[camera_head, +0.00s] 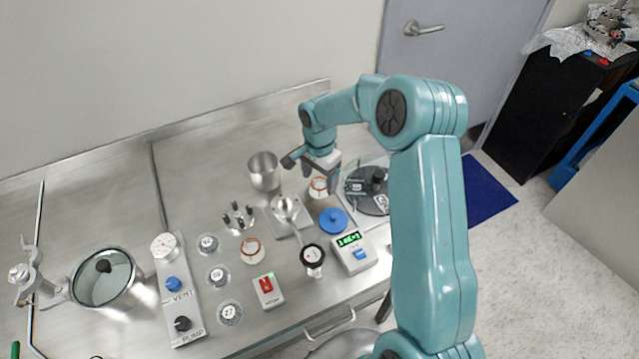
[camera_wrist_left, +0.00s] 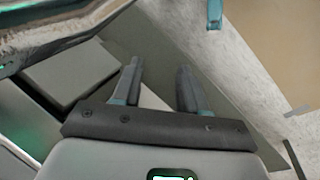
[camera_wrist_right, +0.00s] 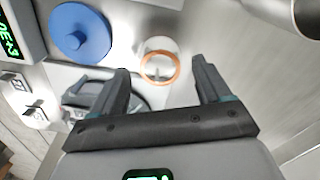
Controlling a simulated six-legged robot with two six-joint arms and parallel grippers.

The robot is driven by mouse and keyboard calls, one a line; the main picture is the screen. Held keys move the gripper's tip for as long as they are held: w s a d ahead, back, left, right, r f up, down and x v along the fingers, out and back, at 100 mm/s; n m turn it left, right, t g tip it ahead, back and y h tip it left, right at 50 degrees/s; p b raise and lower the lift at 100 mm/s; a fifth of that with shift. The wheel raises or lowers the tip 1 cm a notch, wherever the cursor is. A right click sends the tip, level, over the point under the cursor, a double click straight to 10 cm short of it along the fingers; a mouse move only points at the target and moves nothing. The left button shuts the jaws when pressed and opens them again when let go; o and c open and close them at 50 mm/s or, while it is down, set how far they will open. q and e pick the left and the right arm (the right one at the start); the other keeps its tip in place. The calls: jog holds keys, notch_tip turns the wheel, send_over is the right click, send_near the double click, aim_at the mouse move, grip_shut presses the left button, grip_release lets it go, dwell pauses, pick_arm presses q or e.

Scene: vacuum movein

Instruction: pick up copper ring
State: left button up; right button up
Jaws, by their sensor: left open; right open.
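A copper ring (camera_head: 318,186) sits around a small clear and white piece on the bench, just under my right gripper (camera_head: 322,178). In the right wrist view the copper ring (camera_wrist_right: 176,70) shows between the two fingertips, beyond them, with a gap on each side. The right gripper is open, pointing down and empty. A second copper-red ring (camera_head: 250,251) lies around a white disc farther left on the bench. My left gripper (camera_wrist_left: 158,70) is open and empty, away from the bench objects; it is not seen in the head view.
A blue lidded disc (camera_head: 333,221), a green-lit readout box (camera_head: 354,252) and a dark round device (camera_head: 366,192) stand close to the right gripper. A metal cup (camera_head: 264,171) stands to its left, with a pronged stand (camera_head: 238,217) nearby. A glass-topped pot (camera_head: 103,277) is far left.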

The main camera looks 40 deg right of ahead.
jog(key=shift+w+f, duration=0.1)
jog(key=shift+f, duration=0.05)
jog(key=shift+c, duration=0.9)
jog(key=c, duration=0.8)
